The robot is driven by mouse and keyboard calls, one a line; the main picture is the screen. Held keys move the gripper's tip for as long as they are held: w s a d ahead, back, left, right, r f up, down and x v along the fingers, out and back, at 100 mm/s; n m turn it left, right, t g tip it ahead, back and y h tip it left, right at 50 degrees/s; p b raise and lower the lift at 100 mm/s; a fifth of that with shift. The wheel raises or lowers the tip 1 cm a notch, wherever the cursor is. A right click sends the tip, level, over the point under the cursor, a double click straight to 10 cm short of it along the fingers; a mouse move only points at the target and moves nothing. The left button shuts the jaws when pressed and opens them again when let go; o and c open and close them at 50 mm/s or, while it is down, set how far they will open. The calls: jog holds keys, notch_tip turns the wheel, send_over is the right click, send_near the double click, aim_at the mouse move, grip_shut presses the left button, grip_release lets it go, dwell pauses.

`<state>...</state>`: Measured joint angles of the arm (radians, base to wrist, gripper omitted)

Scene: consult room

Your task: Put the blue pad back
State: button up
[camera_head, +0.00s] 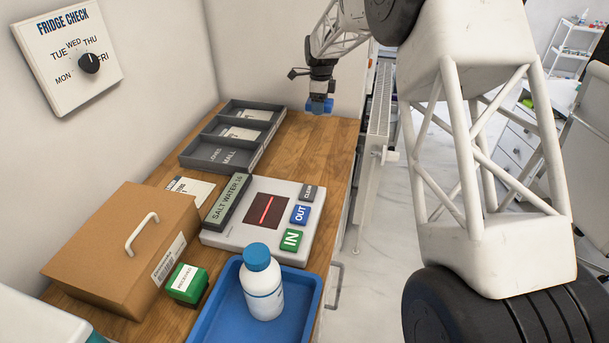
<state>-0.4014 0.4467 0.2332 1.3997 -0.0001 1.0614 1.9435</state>
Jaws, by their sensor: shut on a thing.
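My gripper (320,98) is at the far end of the wooden counter, above its right edge. It is shut on a small blue thing (318,106), which looks like the blue pad; it is small and partly hidden by the jaws. The blue thing appears held above the counter, to the right of a grey compartment tray (181,157).
Nearer are a brown case (117,251), a green stamp (187,283), and a blue tray (227,283) holding a white bottle (262,288). A radiator (378,120) stands right.

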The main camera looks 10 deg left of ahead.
jog(key=s+r, duration=0.1)
jog(key=s, duration=2.3)
jog(key=shift+s+d, duration=0.2)
jog(key=shift+d, duration=0.2)
send_over(304, 178)
jog(key=shift+f, duration=3)
jog(key=shift+f, duration=1.9)
jog(key=shift+f, duration=0.15)
